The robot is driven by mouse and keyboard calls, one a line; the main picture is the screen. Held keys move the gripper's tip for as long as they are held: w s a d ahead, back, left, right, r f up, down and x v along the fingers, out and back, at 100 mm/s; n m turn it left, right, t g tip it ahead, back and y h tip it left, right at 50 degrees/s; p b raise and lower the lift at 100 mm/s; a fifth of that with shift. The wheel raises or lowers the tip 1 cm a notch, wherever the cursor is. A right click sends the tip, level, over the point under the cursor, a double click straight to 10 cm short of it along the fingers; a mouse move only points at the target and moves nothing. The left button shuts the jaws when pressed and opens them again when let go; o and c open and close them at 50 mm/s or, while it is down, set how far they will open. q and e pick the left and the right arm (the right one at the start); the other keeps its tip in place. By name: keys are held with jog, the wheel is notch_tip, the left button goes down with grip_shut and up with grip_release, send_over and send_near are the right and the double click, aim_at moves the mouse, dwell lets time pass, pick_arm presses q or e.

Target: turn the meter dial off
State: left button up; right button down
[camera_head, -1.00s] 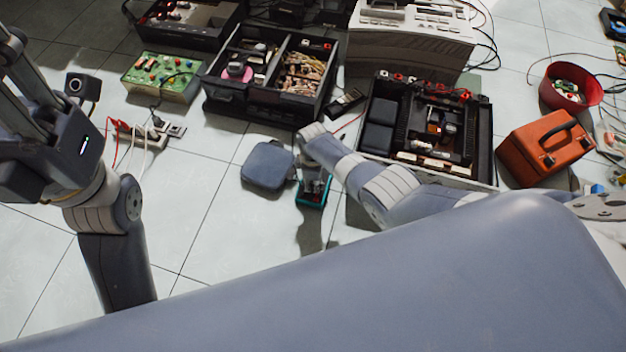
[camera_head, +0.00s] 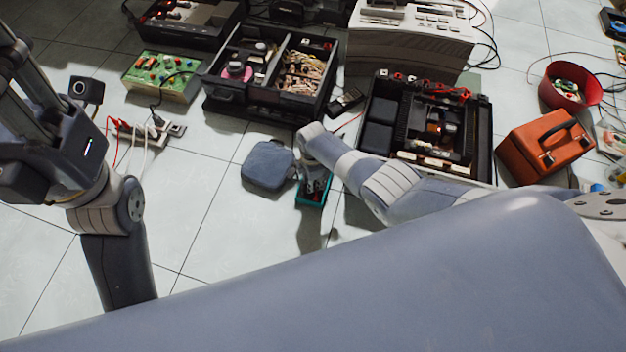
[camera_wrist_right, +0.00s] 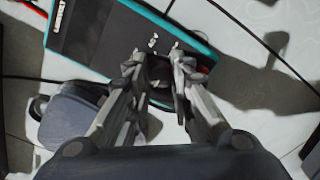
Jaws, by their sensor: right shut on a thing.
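The meter is a dark box with a teal rim on the floor (camera_head: 312,192), partly hidden by my right arm. In the right wrist view the meter (camera_wrist_right: 100,35) fills the upper part, its dark face towards the camera. My right gripper (camera_wrist_right: 160,65) is over the meter's face, its two fingers close together around a small dark part that looks like the dial (camera_wrist_right: 160,75). The fingers hide most of the dial, so its setting cannot be read. My left gripper (camera_head: 22,75) is far to the left, away from the meter, its fingertips not clear.
A blue-grey pouch (camera_head: 268,165) lies left of the meter. An open black electronics unit (camera_head: 470,135) and an orange case (camera_head: 545,145) are to the right. A black parts box (camera_head: 270,108) stands behind. A power strip (camera_head: 150,132) with cables lies left. Bare tiles are in front.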

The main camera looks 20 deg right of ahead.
jog(key=c, duration=1.4)
grip_release()
jog(key=shift+r, duration=0.15)
notch_tip(320, 180, up, 12)
